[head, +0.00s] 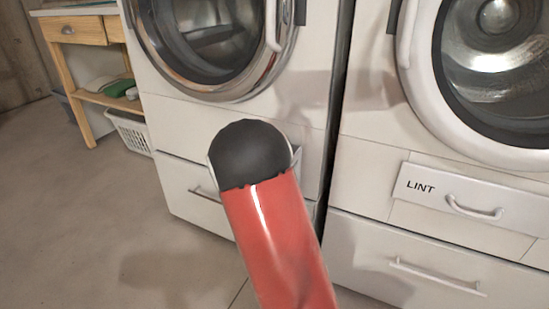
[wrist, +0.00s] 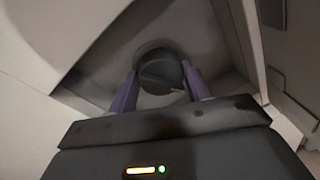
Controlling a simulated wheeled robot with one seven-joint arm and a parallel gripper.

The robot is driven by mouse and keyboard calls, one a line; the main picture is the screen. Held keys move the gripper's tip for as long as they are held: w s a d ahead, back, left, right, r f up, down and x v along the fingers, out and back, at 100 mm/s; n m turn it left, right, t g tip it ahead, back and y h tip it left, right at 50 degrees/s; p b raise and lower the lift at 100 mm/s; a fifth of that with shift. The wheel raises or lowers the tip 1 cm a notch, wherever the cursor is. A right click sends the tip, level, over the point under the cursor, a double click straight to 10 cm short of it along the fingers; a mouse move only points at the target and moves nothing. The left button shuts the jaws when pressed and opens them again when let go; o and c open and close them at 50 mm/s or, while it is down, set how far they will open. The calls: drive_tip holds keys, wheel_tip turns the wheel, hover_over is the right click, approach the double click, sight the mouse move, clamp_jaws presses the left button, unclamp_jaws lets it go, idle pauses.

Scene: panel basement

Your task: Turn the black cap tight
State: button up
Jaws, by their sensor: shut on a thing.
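The black cap (wrist: 157,70) shows in the wrist view as a dark round knob with a raised grip bar across its face. It sits inside a pale, angular recess (wrist: 110,50). My gripper (wrist: 161,76) is shut on the cap, with one purple finger at its left side and one at its right. In the head view, my red and black arm hides the gripper and the cap. How far the cap is turned cannot be told.
Two white front-loading machines stand side by side, the left one (head: 180,120) behind my arm. The right one has a panel marked LINT (head: 430,187) and a drawer (head: 440,270). A wooden shelf unit (head: 85,65) and white basket (head: 130,133) stand at left. The left floor is clear.

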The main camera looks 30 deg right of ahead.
drive_tip(key=o, duration=1)
drive_tip(key=shift+c, duration=0.2)
drive_tip(key=v, duration=0.7)
drive_tip(key=shift+s+a+p, duration=0.25)
drive_tip(key=shift+a+p, duration=0.1)
drive_tip(key=shift+p, duration=0.05)
